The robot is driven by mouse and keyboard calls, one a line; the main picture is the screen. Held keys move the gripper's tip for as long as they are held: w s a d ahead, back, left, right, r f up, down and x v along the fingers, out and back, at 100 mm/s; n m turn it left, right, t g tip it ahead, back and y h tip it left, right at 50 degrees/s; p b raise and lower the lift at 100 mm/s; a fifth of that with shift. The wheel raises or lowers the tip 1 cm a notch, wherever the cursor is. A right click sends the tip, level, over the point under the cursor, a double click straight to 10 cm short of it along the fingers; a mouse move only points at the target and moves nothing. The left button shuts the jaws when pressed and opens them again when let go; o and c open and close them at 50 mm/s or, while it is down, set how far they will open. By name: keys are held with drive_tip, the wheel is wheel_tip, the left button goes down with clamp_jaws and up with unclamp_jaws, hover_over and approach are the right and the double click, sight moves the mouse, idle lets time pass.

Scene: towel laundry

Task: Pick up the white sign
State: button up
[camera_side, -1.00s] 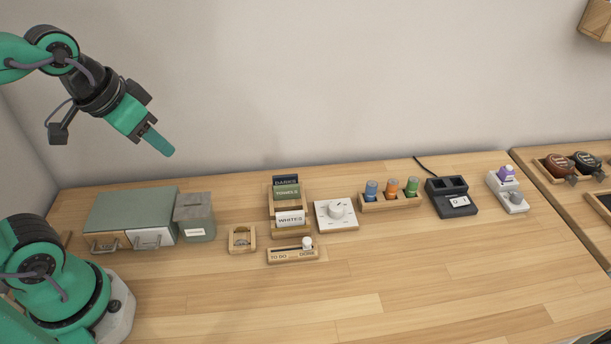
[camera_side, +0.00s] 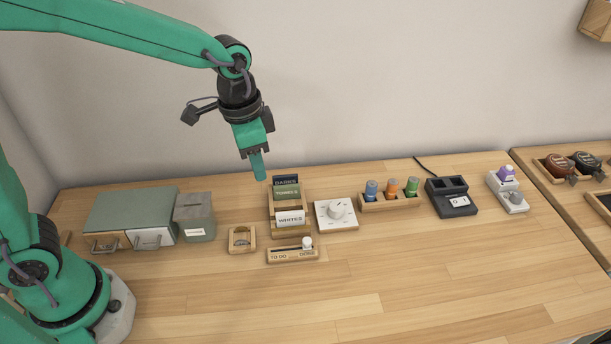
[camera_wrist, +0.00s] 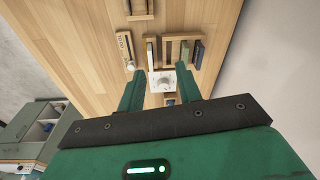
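The white sign (camera_side: 290,218) is a small upright card reading "WHITES" in the front of a stepped wooden rack (camera_side: 291,234). Behind it stand a green "TOWELS" sign (camera_side: 286,192) and a dark "DARKS" sign (camera_side: 285,180). My gripper (camera_side: 259,178) points down in the air, above and left of the rack, holding nothing. The wrist view shows its two green fingers (camera_wrist: 158,76) spread apart, with the rack beyond the tips.
A white dial box (camera_side: 336,214) stands right of the rack and a wooden slider (camera_side: 292,255) in front. A small wooden holder (camera_side: 242,240) and a grey-green box (camera_side: 195,216) are left. Bottles in a rack (camera_side: 390,199) stand farther right. The table's front is clear.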

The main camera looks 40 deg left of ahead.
drive_tip(key=m+g, duration=0.1)
drive_tip(key=m, duration=0.1)
hover_over(290, 212)
drive_tip(key=f, duration=0.6)
drive_tip(key=shift+s+f, duration=0.15)
drive_tip(key=shift+s, duration=0.05)
drive_tip(key=shift+f, duration=0.1)
drive_tip(key=shift+f, duration=1.2)
drive_tip(key=shift+f, duration=0.1)
drive_tip(key=shift+w+f, duration=0.15)
drive_tip(key=shift+f, duration=2.35)
drive_tip(key=shift+c, duration=0.2)
clamp_jaws()
